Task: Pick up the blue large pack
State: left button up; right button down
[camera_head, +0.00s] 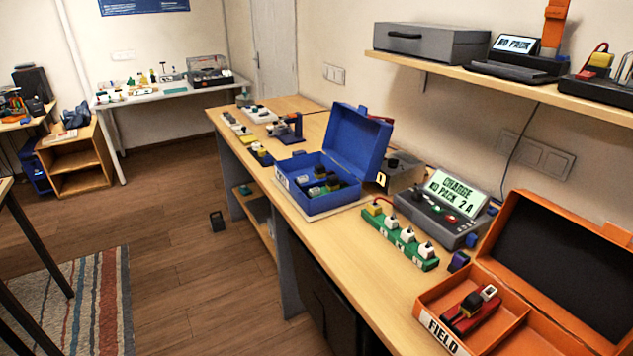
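No thing in view is plainly the blue large pack. A small dark blue-purple block (459,261) stands on the workbench between the green strip and the orange case. Another small blue item (263,157) lies farther back on the bench, left of the blue case. An open blue case (357,142) holds several small dark and coloured items, too small to tell apart. Neither of my grippers is in view.
The long wooden workbench (345,243) carries a green strip (402,240) with white plugs, a charger (440,212) with a lit screen, and an open orange case (505,330). A shelf (480,74) overhangs the bench. The wooden floor (180,250) to its left is mostly clear.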

aim_at(305, 183)
jog(key=i+j+z, duration=0.1)
jog(key=z, duration=0.3)
jog(key=j+z, duration=0.2)
jog(key=z, duration=0.25)
jog(key=i+j+z, duration=0.2)
jog(key=j, duration=0.25)
jog(key=j+z, duration=0.2)
jog(key=j, duration=0.8)
jog(key=i+j+z, duration=0.1)
jog(key=j, duration=0.5)
